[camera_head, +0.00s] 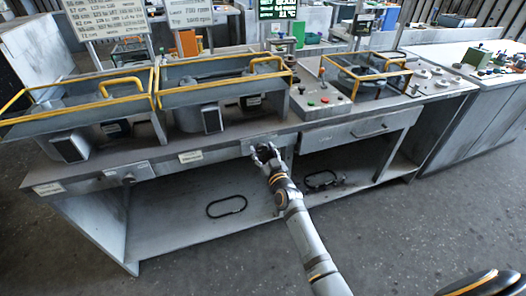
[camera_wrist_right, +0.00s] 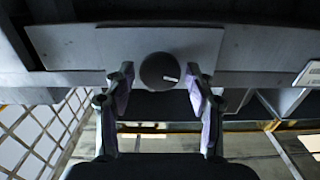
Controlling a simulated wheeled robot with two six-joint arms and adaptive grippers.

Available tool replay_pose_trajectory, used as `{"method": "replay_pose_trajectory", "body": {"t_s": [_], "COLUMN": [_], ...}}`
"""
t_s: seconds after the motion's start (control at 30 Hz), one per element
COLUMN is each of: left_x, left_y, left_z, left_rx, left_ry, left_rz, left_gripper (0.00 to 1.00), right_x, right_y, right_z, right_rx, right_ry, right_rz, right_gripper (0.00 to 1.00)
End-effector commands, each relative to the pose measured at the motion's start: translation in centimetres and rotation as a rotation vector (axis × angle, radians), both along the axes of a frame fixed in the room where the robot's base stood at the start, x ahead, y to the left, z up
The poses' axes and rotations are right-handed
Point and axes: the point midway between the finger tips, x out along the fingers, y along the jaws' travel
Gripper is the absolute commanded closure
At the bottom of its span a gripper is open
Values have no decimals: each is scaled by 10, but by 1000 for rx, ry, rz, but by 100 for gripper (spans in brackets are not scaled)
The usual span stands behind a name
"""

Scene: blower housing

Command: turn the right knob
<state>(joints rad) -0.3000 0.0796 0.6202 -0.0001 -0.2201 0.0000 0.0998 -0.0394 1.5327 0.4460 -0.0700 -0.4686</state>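The right knob (camera_wrist_right: 160,71) is a round dark knob with a white mark pointing right and slightly down. It sits on a light metal plate (camera_wrist_right: 75,47) on the bench front. My right gripper (camera_head: 265,153) is at the bench's front edge, and it hides most of this knob in the head view. In the right wrist view its two fingers stand apart, one on each side of the knob, with a visible gap on both sides. Another knob (camera_head: 128,179) is on the front further left. My left gripper is not in view.
The grey workbench (camera_head: 215,176) carries blower housings with yellow handles (camera_head: 125,85). A drawer (camera_head: 350,134) lies right of my gripper. An open lower shelf (camera_head: 170,225) holds a black cable loop (camera_head: 227,212). The floor in front is clear.

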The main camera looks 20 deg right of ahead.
Motion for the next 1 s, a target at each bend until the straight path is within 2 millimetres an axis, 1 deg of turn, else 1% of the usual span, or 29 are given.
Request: {"method": "replay_pose_trajectory", "body": {"t_s": [0.27, 0.37, 0.47, 0.7, 0.8, 0.9, 1.0], "left_x": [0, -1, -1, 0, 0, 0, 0], "left_y": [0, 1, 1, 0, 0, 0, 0], "left_z": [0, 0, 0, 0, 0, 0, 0], "left_rx": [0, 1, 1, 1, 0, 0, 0], "left_ry": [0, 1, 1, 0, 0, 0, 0], "left_rz": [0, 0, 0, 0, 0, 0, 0], "left_gripper": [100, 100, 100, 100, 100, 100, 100], "right_x": [0, -5, -21, -80, -99, -112, -119], "right_y": [0, 0, -1, -3, -3, -4, -4], "right_z": [0, -1, -2, -2, -1, -1, 0], "right_rx": [-1, -1, -1, 1, 1, 1, 0], "right_ry": [0, 2, 2, 3, 2, 1, 1], "right_rz": [0, 0, 0, -1, 0, 0, 0], "right_gripper": [37, 37, 37, 37, 37, 37, 37]}}
